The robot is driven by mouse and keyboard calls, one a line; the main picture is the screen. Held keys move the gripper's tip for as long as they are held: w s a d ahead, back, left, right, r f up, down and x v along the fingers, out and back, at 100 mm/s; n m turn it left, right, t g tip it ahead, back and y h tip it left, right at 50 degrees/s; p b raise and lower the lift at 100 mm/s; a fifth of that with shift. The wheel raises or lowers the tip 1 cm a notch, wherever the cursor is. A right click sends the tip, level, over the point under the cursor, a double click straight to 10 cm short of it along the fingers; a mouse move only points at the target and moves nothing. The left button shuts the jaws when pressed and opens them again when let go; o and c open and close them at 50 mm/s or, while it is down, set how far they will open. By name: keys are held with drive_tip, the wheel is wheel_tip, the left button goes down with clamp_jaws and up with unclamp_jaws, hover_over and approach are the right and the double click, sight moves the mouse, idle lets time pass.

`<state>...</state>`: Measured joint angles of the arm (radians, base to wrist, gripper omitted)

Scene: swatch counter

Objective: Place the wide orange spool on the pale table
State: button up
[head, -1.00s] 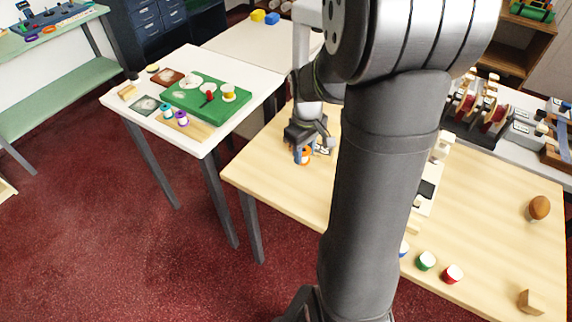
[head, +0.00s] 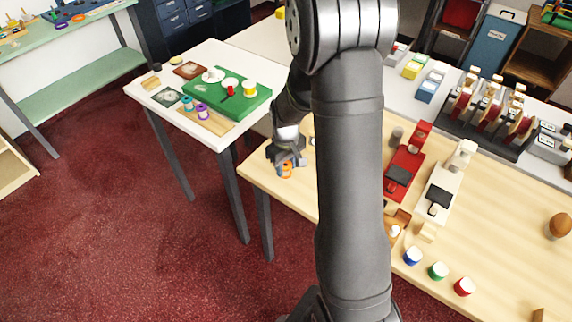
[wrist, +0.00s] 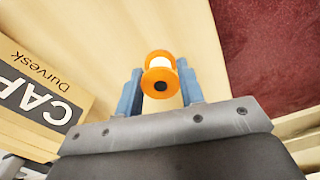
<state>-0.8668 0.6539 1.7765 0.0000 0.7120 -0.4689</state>
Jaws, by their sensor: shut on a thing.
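The wide orange spool (head: 286,171) is between my gripper's fingers, over the left end of the wooden table. In the wrist view the orange spool (wrist: 160,73) shows orange flanges, a pale middle and a dark hole, with a blue finger on each side. My gripper (head: 287,164) points down and is shut on it; the gripper (wrist: 160,90) also fills the lower wrist view. I cannot tell how far the spool is above the wood. The pale table (head: 228,56), white-topped with dark legs, stands to the left, beyond a narrow gap.
A lettered box (wrist: 38,95) lies beside my gripper. Red and white devices stand farther right. Red carpet (wrist: 268,45) lies beyond the wooden table's edge.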

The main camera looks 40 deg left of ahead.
sight(286, 165)
drive_tip(key=o, duration=1)
drive_tip(key=shift+f, duration=0.1)
drive_tip(key=shift+c, duration=0.2)
wheel_tip(286, 165, up, 12)
